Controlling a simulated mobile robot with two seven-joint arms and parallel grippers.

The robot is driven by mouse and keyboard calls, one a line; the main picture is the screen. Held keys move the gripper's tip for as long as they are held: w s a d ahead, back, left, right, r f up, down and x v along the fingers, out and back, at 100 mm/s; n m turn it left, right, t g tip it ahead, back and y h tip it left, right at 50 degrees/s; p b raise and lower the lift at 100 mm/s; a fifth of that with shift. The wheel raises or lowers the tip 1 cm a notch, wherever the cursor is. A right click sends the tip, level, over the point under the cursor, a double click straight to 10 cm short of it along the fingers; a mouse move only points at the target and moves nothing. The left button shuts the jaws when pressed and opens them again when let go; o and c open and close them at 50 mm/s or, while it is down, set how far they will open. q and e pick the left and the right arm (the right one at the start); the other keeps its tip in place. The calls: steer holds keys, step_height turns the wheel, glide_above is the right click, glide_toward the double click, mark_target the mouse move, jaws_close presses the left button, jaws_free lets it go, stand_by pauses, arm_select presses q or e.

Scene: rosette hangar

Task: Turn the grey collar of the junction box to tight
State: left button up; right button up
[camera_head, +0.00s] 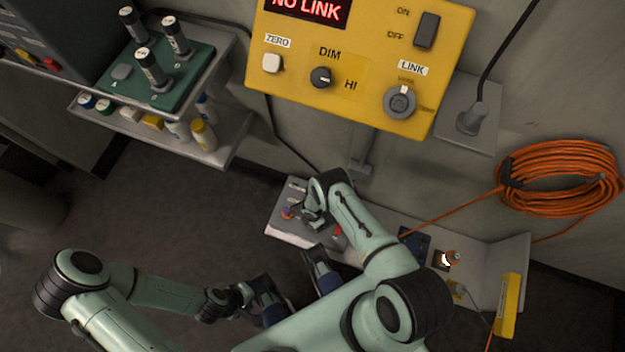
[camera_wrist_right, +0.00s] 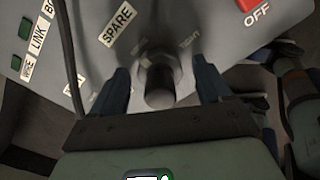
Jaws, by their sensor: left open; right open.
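The junction box (camera_head: 283,228) is a grey box low by the wall in the head view; my right arm covers part of it. In the right wrist view its grey panel (camera_wrist_right: 96,14) fills the top. The dark grey collar (camera_wrist_right: 160,88) stands out from the panel there. My right gripper (camera_wrist_right: 161,70) is open, with one blue finger on each side of the collar; contact cannot be told. A blurred label beside the collar is partly hidden. My left gripper (camera_head: 297,284) is open and empty, in front of the box and below it in the picture.
A yellow panel (camera_head: 335,105) reading "NO LINK" hangs above. A red OFF switch (camera_wrist_right: 252,4) and a SPARE label (camera_wrist_right: 118,22) are near the collar. A dark cable (camera_wrist_right: 68,50) passes left of the gripper. An orange cable coil (camera_head: 560,178) hangs at the right.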

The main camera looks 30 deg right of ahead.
steer(key=shift+c, duration=0.3)
steer(key=c, duration=1)
arm_select(q)
steer(key=shift+f, duration=0.15)
arm_select(e)
steer(key=shift+m, duration=0.4)
steer(key=m+b, duration=0.2)
steer(key=m, duration=0.2)
steer(key=shift+m+b, duration=0.3)
steer(key=shift+f+m, duration=0.1)
steer(key=shift+m, duration=0.4)
steer(key=m+b, duration=0.2)
steer(key=m, duration=0.4)
steer(key=shift+b, duration=0.35)
arm_select(q)
steer(key=w+a+f+t+y+b, duration=0.1)
steer(key=w+a+f+t, duration=0.1)
steer(key=w+f, duration=0.5)
steer(key=shift+w+a+t+b, duration=0.25)
steer(key=shift+a+t+b, duration=0.05)
steer(key=shift+a, duration=0.3)
arm_select(e)
steer(key=m, duration=0.5)
steer(key=shift+m, duration=0.3)
arm_select(q)
steer(key=shift+w+f, duration=0.1)
